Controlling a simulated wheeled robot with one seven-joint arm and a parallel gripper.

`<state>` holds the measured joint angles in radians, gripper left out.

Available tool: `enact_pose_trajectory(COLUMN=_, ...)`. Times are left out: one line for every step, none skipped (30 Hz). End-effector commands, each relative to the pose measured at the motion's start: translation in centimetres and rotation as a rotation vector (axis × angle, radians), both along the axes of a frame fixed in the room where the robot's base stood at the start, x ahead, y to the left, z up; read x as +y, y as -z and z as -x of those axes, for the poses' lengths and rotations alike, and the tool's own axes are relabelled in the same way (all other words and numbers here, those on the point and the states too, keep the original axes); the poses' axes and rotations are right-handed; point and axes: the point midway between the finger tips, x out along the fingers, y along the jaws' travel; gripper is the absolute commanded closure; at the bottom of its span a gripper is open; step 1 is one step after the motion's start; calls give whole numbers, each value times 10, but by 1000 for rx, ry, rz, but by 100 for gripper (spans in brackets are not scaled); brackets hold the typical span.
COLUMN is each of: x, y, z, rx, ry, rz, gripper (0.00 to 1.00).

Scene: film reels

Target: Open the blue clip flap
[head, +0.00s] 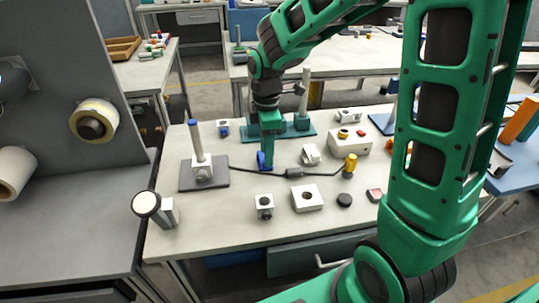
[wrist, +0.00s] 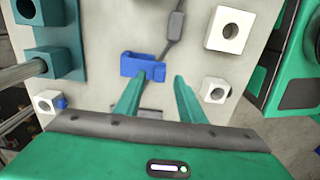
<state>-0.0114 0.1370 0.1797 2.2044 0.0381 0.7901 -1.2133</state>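The blue clip (head: 262,162) stands on the white worktable, directly under my gripper in the head view. In the wrist view the clip (wrist: 143,66) is a blue bracket with a shallow notch, just beyond the fingertips. My gripper (wrist: 162,76) points down with its two green fingers apart and nothing held between them. The left fingertip overlaps the clip's lower right part in the wrist view; I cannot tell whether it touches. The right fingertip is clear, to the right of the clip. In the head view my gripper (head: 268,150) partly hides the clip.
A dark cable connector (head: 293,173) lies right of the clip. A rod on a dark base (head: 200,169) stands to the left, and a teal stand (head: 300,130) behind. White blocks (head: 307,198) and (head: 264,205) are in front. Bare tabletop lies around the front blocks.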

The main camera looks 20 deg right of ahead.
Motion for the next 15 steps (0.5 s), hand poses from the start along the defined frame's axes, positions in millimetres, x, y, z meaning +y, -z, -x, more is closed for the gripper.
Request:
enact_pose_trajectory(x=0, y=7, z=0, rx=2, ry=0, rz=0, gripper=64)
enact_pose_trajectory(x=0, y=10, z=0, rx=2, ry=0, rz=1, gripper=64)
enact_pose_trajectory(x=0, y=14, z=0, rx=2, ry=1, rz=1, gripper=64)
enact_pose_trajectory(x=0, y=17, z=0, rx=1, ry=1, rz=1, gripper=64)
enact_pose_trajectory(x=0, y=19, z=0, rx=1, ry=1, rz=1, gripper=64)
enact_pose_trajectory(x=0, y=21, z=0, rx=1, ry=1, rz=1, gripper=64)
enact_pose_trajectory(x=0, y=22, z=0, rx=0, ry=1, rz=1, gripper=64)
enact_pose_trajectory(x=0, y=23, z=0, rx=0, ry=1, rz=0, gripper=64)
enact_pose_trajectory(x=0, y=24, z=0, rx=-1, ry=1, rz=0, gripper=64)
enact_pose_trajectory(x=0, y=24, z=0, rx=-1, ry=1, rz=0, gripper=64)
enact_pose_trajectory(x=0, y=25, z=0, rx=-1, ry=1, rz=0, gripper=64)
enact_pose_trajectory(x=0, y=25, z=0, rx=-1, ry=1, rz=0, gripper=64)
enact_pose_trajectory(x=0, y=25, z=0, rx=-1, ry=1, rz=0, gripper=64)
enact_pose_trajectory(x=0, y=25, z=0, rx=-1, ry=1, rz=0, gripper=64)
enact_pose_trajectory(x=0, y=25, z=0, rx=-1, ry=1, rz=0, gripper=64)
